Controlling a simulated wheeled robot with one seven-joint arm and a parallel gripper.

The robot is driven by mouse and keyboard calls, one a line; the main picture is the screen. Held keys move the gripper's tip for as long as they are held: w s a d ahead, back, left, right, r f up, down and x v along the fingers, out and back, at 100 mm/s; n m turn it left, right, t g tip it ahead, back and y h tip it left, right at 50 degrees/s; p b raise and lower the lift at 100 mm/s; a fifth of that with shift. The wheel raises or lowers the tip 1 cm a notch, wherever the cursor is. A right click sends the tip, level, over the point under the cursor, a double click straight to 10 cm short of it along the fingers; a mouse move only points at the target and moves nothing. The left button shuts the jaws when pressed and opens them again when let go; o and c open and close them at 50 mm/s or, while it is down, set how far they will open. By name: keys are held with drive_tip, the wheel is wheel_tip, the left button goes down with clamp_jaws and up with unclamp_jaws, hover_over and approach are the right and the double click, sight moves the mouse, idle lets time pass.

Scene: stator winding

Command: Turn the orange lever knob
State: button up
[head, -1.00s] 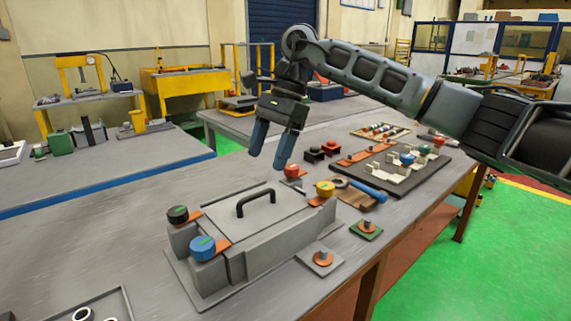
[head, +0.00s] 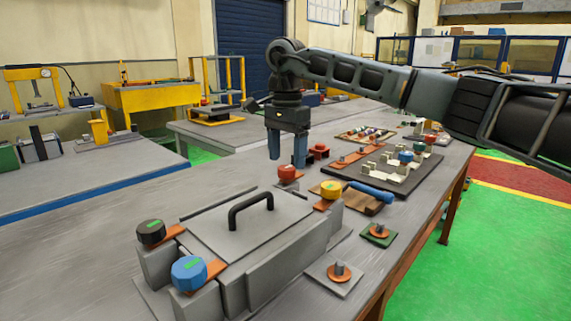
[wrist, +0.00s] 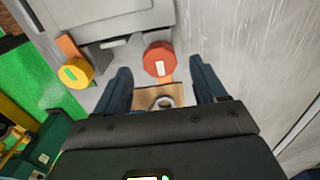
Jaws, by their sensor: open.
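A grey box with a black handle (head: 250,210) stands on the near table. Its corners carry a black knob (head: 151,232), a blue knob (head: 189,272), a yellow knob (head: 331,190) and a red-orange knob (head: 288,173), with orange lever tabs by them. The red-orange knob best matches the task's colour. My gripper (head: 287,160) is open and empty, pointing down at this knob's far side. In the wrist view, the red-orange knob (wrist: 160,60) shows between the fingertips (wrist: 158,72), with a pale mark on top. Touching cannot be told.
The yellow knob (wrist: 77,71) lies left of the fingers in the wrist view. A blue-handled tool (head: 371,193) on a brown board and a dark tray of parts (head: 345,170) lie to the right. Small red and black parts (head: 319,151) stand behind. The table left of the box is clear.

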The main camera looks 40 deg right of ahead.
sight(287, 173)
drive_tip(key=shift+f, duration=1.25)
drive_tip(key=shift+c, duration=0.5)
drive_tip(key=c, duration=0.9)
drive_tip(key=shift+c, duration=0.2)
